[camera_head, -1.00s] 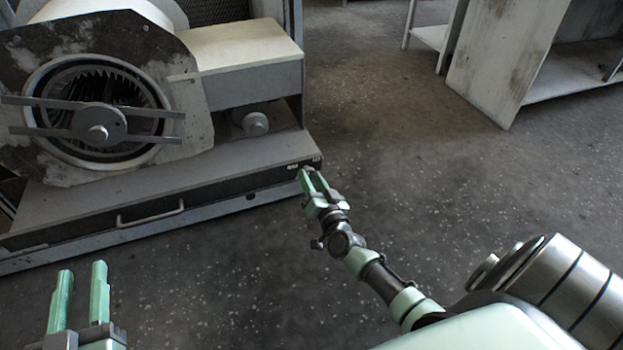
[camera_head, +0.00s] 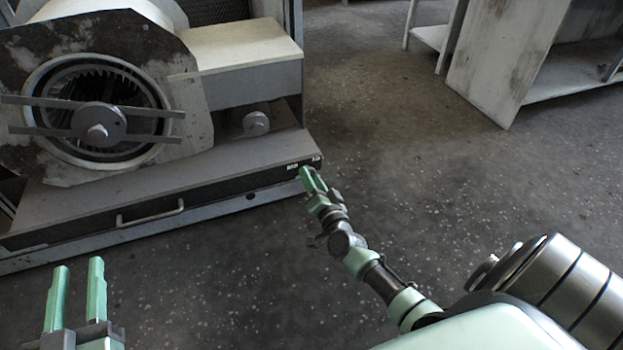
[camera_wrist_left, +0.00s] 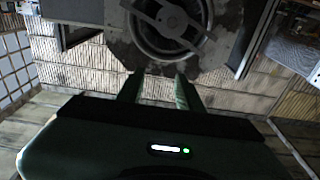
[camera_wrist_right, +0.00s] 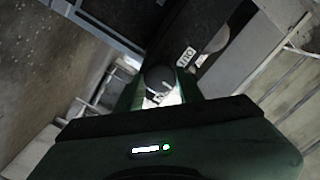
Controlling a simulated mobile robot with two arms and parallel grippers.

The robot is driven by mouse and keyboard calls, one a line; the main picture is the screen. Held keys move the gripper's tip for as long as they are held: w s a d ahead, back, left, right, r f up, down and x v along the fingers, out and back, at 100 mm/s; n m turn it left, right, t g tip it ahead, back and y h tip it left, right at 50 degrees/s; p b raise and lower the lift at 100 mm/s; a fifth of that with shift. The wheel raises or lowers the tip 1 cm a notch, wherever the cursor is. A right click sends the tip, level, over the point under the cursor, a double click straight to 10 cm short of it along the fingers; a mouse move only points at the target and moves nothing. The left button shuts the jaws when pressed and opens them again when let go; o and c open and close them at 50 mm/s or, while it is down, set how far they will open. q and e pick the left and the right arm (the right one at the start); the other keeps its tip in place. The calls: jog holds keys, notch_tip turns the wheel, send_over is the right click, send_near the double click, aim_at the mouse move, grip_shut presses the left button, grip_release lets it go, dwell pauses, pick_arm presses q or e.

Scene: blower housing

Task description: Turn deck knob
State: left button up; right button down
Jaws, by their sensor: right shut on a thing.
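The blower unit's low deck (camera_head: 165,189) has a dark front face with small white label marks at its right end. In the head view my right gripper (camera_head: 311,181) is at that end, its fingers hiding the knob. In the right wrist view the dark round deck knob (camera_wrist_right: 159,80) lies between the fingertips of my right gripper (camera_wrist_right: 160,92), which is shut on it. A pale label sits beside the knob. My left gripper (camera_head: 75,285) is open and empty over the floor at lower left; its fingers also show in the left wrist view (camera_wrist_left: 158,90).
The round blower housing (camera_head: 98,125) with crossing bars stands on the deck's left part. A bar handle (camera_head: 150,213) sticks out of the deck's front. A pale cabinet (camera_head: 505,65) stands at back right. The floor between is clear.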

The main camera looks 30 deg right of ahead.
jog(key=c, duration=0.9)
grip_release()
pick_arm(q)
notch_tip(320, 180, down, 9)
jog(key=s+a+g+y+p, duration=0.1)
jog(key=s+g+p, duration=0.1)
jog(key=g, duration=0.3)
jog(key=shift+s+a+y, duration=0.15)
jog(key=shift+a+y, duration=0.25)
pick_arm(e)
jog(key=v, duration=0.7)
jog(key=shift+s+a, duration=0.15)
jog(key=shift+s, duration=0.25)
pick_arm(q)
jog(key=shift+r, duration=0.1)
